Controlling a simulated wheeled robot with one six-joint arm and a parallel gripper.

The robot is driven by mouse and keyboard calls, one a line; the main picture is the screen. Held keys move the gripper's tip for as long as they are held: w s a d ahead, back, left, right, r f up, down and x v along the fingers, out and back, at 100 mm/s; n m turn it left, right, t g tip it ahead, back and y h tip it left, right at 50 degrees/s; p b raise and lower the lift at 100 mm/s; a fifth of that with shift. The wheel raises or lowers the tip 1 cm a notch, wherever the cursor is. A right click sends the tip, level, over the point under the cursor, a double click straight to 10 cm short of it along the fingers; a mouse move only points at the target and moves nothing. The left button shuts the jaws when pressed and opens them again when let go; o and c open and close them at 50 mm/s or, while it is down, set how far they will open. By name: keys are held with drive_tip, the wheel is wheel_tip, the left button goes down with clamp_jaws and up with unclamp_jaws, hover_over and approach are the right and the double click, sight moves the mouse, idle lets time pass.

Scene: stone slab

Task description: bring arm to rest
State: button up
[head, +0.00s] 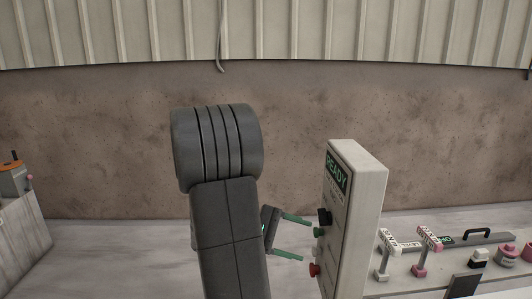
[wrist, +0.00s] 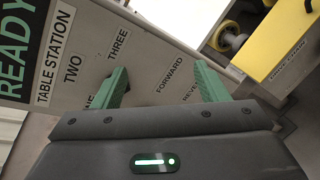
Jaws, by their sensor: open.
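My gripper (head: 304,240) has green fingers spread apart, with nothing between them. In the head view it sits at the left side of a pale upright control box (head: 360,215), fingers pointing at its labelled face, close to a black knob (head: 324,217) and a red button (head: 315,270). Whether a finger touches the box I cannot tell. In the wrist view my gripper (wrist: 161,72) faces the box's panel (wrist: 140,75), which reads READY, TABLE STATION, TWO, THREE and FORWARD. My dark grey arm rises in the middle of the head view.
Right of the box are levers with white (head: 389,240) and pink (head: 428,238) labelled handles, and a black-handled item (head: 478,236). An orange-topped device (head: 14,180) stands far left. A yellow housing (wrist: 268,38) shows in the wrist view. The slab left of my arm looks clear.

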drive_tip(key=s+d+f+m+g+y, duration=0.1)
drive_tip(key=s+d+f+y, duration=0.1)
drive_tip(key=s, duration=0.6)
drive_tip(key=shift+d+y, duration=0.7)
drive_tip(key=shift+d, duration=0.4)
drive_tip(key=shift+s, duration=0.15)
